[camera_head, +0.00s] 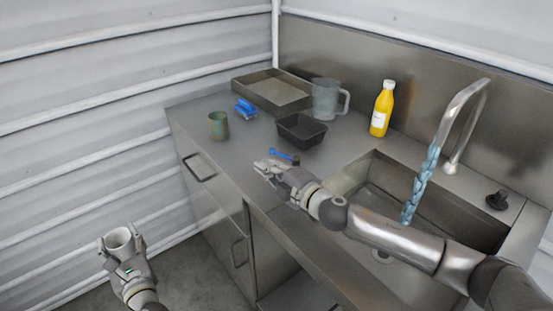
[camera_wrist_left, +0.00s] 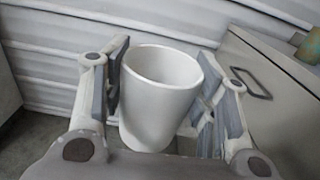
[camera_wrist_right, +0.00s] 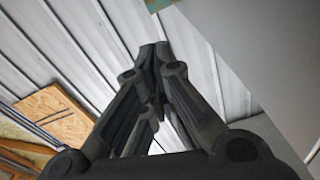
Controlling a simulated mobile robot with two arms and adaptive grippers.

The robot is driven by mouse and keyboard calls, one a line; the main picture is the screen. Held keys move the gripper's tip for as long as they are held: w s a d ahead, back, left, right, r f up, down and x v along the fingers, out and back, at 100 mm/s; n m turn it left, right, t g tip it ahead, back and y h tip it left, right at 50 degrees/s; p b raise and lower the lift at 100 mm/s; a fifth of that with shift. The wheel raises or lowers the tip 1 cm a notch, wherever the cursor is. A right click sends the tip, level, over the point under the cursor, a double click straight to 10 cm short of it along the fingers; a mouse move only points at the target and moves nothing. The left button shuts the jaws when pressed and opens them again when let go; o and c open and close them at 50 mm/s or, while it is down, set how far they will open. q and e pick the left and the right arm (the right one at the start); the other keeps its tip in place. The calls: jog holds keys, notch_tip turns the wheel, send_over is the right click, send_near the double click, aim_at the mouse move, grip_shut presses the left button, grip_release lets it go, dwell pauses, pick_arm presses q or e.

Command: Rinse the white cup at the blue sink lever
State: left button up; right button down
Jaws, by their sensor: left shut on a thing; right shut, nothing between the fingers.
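The white cup (camera_head: 117,239) is held in my left gripper (camera_head: 120,245) at the lower left, in front of the cabinet and away from the sink. In the left wrist view the cup (camera_wrist_left: 158,98) stands roughly upright, mouth up, with a finger on each side. The blue lever (camera_head: 284,154) shows on the counter just left of the sink basin (camera_head: 400,191). My right gripper (camera_head: 268,166) is shut and empty close to the lever; I cannot tell whether they touch. A bluish stream of water (camera_head: 419,187) runs from the curved faucet (camera_head: 460,110) into the basin.
On the counter stand a green cup (camera_head: 218,126), a blue brush-like item (camera_head: 245,108), a shallow tray (camera_head: 247,92), a black bin (camera_head: 302,131), a clear pitcher (camera_head: 325,100) and a yellow bottle (camera_head: 382,110). My right arm crosses over the sink's front. Open floor surrounds my left gripper.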

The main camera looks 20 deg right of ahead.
aim_at(284, 156)
pick_arm(q)
jog(key=shift+f, duration=0.1)
pick_arm(e)
jog(key=w+d, duration=0.2)
jog(key=d, duration=0.1)
jog(key=shift+w+d+f, duration=0.1)
jog(key=shift+w+f, duration=0.1)
jog(key=shift+f, duration=0.2)
pick_arm(q)
jog(key=shift+r+p, duration=0.45)
jog(key=shift+r, duration=0.2)
pick_arm(e)
jog(key=shift+w+r+m+t+h, duration=0.1)
jog(key=shift+w+m+t+h, duration=0.25)
jog(key=shift+m+h, duration=0.5)
pick_arm(q)
jog(key=shift+r, duration=0.1)
pick_arm(e)
jog(key=shift+w+m+h, duration=0.25)
jog(key=shift+m+h, duration=0.1)
jog(key=shift+h, duration=0.5)
jog(key=shift+w+d, duration=0.2)
jog(key=shift+w, duration=0.1)
